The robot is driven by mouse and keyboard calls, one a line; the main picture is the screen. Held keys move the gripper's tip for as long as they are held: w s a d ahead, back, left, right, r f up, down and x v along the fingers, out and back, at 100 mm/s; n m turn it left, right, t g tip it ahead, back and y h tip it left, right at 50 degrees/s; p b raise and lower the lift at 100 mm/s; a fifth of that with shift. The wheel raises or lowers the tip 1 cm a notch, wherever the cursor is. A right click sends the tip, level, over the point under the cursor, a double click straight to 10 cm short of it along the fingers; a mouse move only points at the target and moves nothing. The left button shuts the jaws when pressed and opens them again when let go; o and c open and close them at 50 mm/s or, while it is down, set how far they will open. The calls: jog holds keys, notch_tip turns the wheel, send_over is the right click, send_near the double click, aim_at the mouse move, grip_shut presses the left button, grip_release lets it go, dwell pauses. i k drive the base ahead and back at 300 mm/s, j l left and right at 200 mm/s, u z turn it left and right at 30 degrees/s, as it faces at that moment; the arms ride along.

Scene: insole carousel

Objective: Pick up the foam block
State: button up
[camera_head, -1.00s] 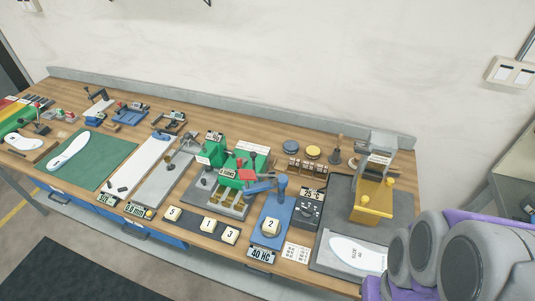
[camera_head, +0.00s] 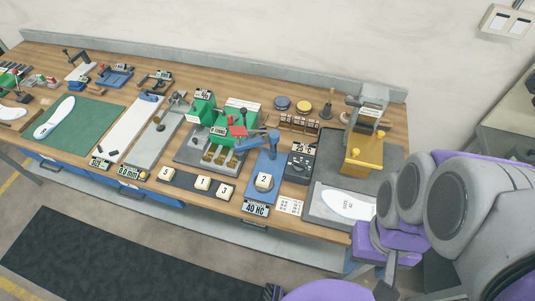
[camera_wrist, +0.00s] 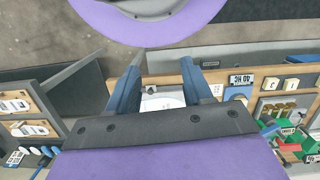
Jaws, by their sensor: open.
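Small cream blocks marked with numbers stand on the bench: block 5 (camera_head: 166,174), block 1 (camera_head: 203,183) and block 3 (camera_head: 225,192) sit on a dark strip at the front edge. A similar block marked 2 (camera_head: 264,182) sits on the blue tester (camera_head: 254,195) behind the 40 HC label. I cannot tell which of these is foam. In the wrist view, my gripper (camera_wrist: 162,82) is open, its two blue fingers apart with nothing held between them. It is apart from the blocks; one block (camera_wrist: 292,84) shows to its right.
The wooden bench (camera_head: 105,76) is crowded with fixtures. A green press (camera_head: 200,107) stands behind the dark strip, and a yellow-fronted machine (camera_head: 362,150) stands at the right. A white insole (camera_head: 345,203) lies on a grey plate (camera_head: 318,210). A dark mat (camera_head: 130,255) covers clear floor in front.

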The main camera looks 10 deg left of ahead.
aim_at(263, 179)
jog(key=k+l+u, duration=0.15)
jog(key=u, duration=0.2)
jog(key=k+l+u, duration=0.15)
jog(key=u, duration=0.2)
jog(key=k+u, duration=0.35)
jog(key=i+l, duration=0.05)
jog(key=i, duration=0.05)
